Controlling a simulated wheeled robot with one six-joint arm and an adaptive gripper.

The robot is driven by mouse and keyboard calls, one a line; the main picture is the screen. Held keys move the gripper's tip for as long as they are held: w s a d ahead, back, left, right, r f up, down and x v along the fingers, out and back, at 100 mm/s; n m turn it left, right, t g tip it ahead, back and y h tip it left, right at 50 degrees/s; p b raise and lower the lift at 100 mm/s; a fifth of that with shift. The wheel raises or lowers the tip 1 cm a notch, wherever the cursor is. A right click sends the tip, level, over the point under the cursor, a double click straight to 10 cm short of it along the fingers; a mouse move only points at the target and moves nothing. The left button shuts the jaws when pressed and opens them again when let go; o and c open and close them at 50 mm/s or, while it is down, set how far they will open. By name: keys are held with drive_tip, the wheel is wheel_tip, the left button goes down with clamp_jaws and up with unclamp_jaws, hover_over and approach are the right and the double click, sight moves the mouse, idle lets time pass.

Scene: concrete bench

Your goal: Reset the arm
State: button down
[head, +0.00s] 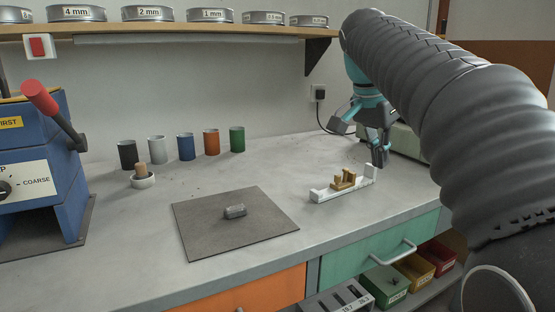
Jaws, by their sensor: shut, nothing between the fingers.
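My gripper (380,163) hangs at the end of my dark ribbed arm at the right in the head view. It points down above the right part of the bench and its fingers are shut with nothing between them. It is beside the right end of a white holder (322,195) with a tan-brown piece (344,181) on it. Whether a fingertip touches the holder cannot be told. My arm hides part of the bench's right side.
A grey block (235,211) lies on a dark square mat (191,218). Several coloured cups (186,147) stand at the back, with a mortar (142,181) before them. A blue machine (38,160) stands left; a shelf (200,28) with sieves hangs above. A green drawer (345,262) is in front.

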drive_tip(key=s+a+f+n+t+y, duration=0.1)
drive_tip(key=s+f+n, duration=0.4)
drive_tip(key=s+f, duration=0.6)
drive_tip(key=s+a+f+n+t+y, duration=0.2)
drive_tip(key=s+f+n, duration=0.4)
drive_tip(key=s+f, duration=0.5)
wheel_tip(320, 180, down, 3)
drive_tip(key=shift+s+a+r, duration=0.1)
drive_tip(key=shift+s+a, duration=0.05)
drive_tip(key=shift+a, duration=0.2)
